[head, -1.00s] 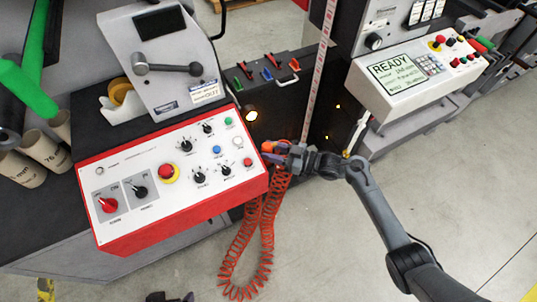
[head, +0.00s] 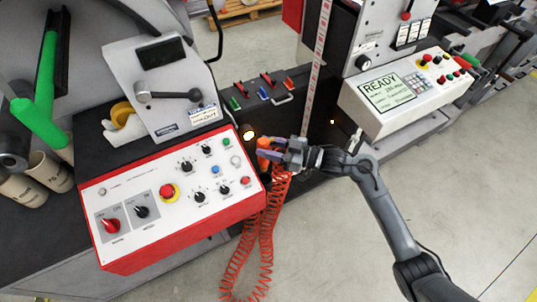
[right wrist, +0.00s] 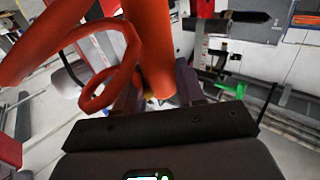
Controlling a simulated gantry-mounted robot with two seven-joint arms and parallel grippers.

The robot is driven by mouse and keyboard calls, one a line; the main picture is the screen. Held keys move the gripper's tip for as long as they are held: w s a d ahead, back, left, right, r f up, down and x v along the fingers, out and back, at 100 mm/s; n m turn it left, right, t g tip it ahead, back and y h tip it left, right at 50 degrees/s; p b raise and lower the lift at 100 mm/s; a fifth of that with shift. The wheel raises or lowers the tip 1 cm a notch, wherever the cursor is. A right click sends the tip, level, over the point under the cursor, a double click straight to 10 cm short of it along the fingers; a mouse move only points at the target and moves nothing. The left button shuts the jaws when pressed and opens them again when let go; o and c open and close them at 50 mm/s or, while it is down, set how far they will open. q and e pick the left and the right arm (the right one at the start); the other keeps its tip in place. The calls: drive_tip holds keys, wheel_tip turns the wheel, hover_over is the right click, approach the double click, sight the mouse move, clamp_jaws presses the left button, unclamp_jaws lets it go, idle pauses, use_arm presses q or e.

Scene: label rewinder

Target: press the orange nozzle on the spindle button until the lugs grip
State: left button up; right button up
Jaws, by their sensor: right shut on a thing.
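The orange nozzle (head: 264,143) is in my right gripper (head: 277,150), beside the right edge of the red-and-white control panel. In the right wrist view the orange nozzle body (right wrist: 152,50) stands between the two fingers of the right gripper (right wrist: 160,96), which are shut on it. An orange coiled hose (head: 266,235) hangs below it. A bright round spot (head: 249,132) shows on the dark machine side, just up and left of the nozzle and apart from it in the picture. I cannot tell whether this is the spindle button. My left gripper is not in view.
The control panel (head: 130,235) with several knobs stands close left. A lever box (head: 160,85) is behind it. A vertical measuring strip (head: 316,85) rises behind the gripper. A READY display console (head: 392,95) stands right. The floor (head: 480,200) at right is open.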

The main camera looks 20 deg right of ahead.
wheel_tip(320, 180, up, 7)
drive_tip(key=shift+f+p, duration=0.1)
drive_tip(key=shift+p, duration=1)
wheel_tip(320, 180, up, 3)
drive_tip(key=p, duration=0.2)
drive_tip(key=shift+f+p, duration=0.1)
drive_tip(key=shift+p, duration=0.2)
wheel_tip(320, 180, up, 5)
drive_tip(key=p, duration=0.4)
drive_tip(key=shift+f, duration=0.2)
